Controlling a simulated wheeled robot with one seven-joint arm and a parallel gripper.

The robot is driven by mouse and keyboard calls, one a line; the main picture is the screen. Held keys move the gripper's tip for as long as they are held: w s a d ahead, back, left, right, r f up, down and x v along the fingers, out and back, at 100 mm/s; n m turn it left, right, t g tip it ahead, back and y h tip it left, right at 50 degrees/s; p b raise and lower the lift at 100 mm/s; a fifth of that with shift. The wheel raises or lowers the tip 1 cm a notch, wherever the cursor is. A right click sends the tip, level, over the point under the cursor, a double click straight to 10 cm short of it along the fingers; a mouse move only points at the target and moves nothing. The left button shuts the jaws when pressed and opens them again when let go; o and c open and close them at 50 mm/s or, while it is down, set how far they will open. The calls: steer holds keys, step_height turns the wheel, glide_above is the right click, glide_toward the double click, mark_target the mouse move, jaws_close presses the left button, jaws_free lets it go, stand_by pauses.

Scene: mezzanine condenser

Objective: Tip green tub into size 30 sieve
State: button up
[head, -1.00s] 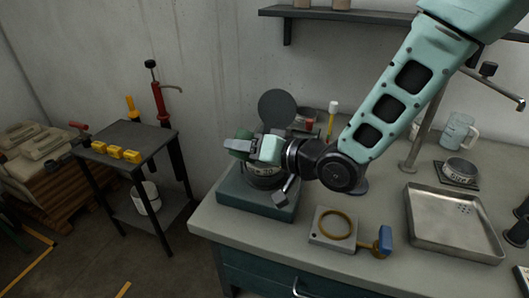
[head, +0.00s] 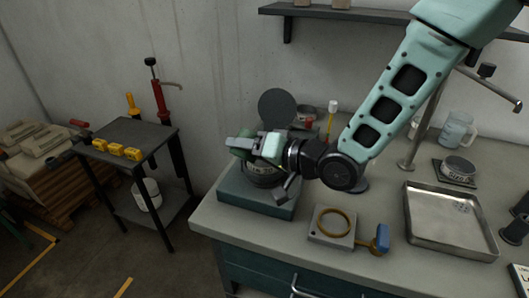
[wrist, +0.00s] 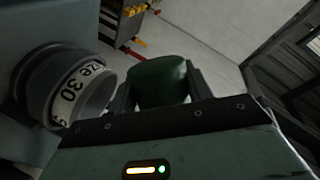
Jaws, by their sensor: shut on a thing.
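The size 30 sieve (head: 262,172) is a dark round sieve with a white label band. It stands on the teal box-shaped base (head: 228,200) at the left end of the bench. In the wrist view the sieve (wrist: 80,88) is at the left, its "30" label readable. My gripper (head: 247,146) is above the sieve, partly covering it in the head view. It is shut on the green tub, which shows between the fingers in the wrist view (wrist: 158,82), beside the sieve. The tub's mouth and contents are hidden.
A dark round disc (head: 277,109) stands behind the sieve. A grey block with a brass ring (head: 334,222) and a blue-headed tool (head: 382,238) lie in front right. A metal tray (head: 450,244) and a jug (head: 456,130) are farther right. A side table (head: 135,133) stands left.

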steer(key=shift+f+m, duration=0.2)
steer(key=shift+m, duration=0.1)
steer(key=shift+r+m+g+y+p, duration=0.35)
steer(key=shift+m+p, duration=0.45)
steer(key=shift+p, duration=0.35)
steer(key=shift+w+d+f+m, duration=0.1)
steer(key=shift+f+m, duration=0.35)
steer(key=shift+m, duration=0.15)
stand_by(1.0)
steer(key=shift+w+d+r+m+g+y+p, duration=0.3)
steer(key=shift+w+d+m+y+p, duration=0.1)
steer(key=shift+w+m+p, duration=0.35)
stand_by(0.6)
steer(key=shift+w+d+r+m+y+p, duration=0.2)
steer(key=shift+r+m+p, duration=0.1)
steer(key=shift+m+p, duration=0.55)
steer(key=shift+w+d+r+m+y+p, duration=0.15)
steer(key=shift+r+m+p, duration=0.1)
steer(key=shift+m+p, duration=0.5)
stand_by(1.2)
steer(key=shift+f+m, duration=0.35)
stand_by(0.5)
